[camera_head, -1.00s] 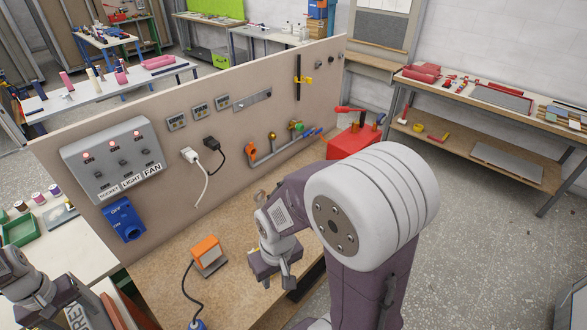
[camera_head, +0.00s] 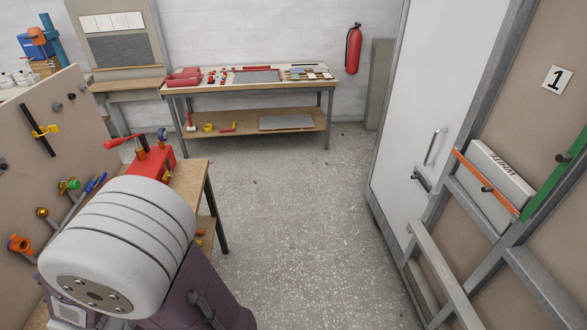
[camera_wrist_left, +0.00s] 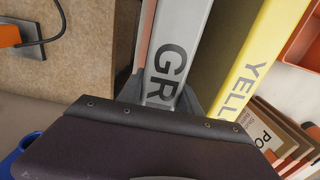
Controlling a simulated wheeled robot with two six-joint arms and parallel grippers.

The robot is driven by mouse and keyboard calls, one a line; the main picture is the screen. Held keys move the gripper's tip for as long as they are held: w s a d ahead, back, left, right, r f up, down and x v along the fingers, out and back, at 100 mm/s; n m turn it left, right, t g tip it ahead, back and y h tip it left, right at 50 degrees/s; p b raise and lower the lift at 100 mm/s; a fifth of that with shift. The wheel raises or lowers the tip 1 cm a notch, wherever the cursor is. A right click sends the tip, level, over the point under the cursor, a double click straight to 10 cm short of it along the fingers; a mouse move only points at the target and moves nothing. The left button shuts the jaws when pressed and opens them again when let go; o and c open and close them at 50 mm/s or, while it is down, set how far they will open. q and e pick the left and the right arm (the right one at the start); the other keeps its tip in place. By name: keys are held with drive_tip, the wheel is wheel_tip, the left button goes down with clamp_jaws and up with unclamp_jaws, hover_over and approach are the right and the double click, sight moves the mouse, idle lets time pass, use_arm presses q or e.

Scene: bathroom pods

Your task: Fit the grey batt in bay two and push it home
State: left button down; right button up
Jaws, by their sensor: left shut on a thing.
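The grey batt (camera_wrist_left: 186,25), lettered "GR" on its visible edge, runs upward through the middle of the left wrist view. My left gripper (camera_wrist_left: 160,95) is shut on it, with a dark jaw at either side of the lettering. The batt's lower end is hidden behind the gripper body. A yellow batt (camera_wrist_left: 262,62) stands just to the right, apart from the grey one. In the head view a batt marked "WHITE" (camera_head: 500,185) sits in the wall frame near the number 1 sign (camera_head: 557,79). Bay two cannot be made out. My right gripper is out of view.
A metal stud frame (camera_head: 545,290) and white door (camera_head: 430,95) stand at the right. An orange strip (camera_head: 485,187) and green strip (camera_head: 558,178) cross the frame. The speckled floor (camera_head: 300,220) is clear. A workbench (camera_head: 250,90) stands at the back.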

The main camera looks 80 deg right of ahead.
use_arm(q)
wheel_tip(320, 180, up, 7)
drive_tip(key=p, duration=0.5)
drive_tip(key=shift+f+p, duration=0.1)
drive_tip(key=shift+p, duration=0.2)
drive_tip(key=shift+f, duration=0.1)
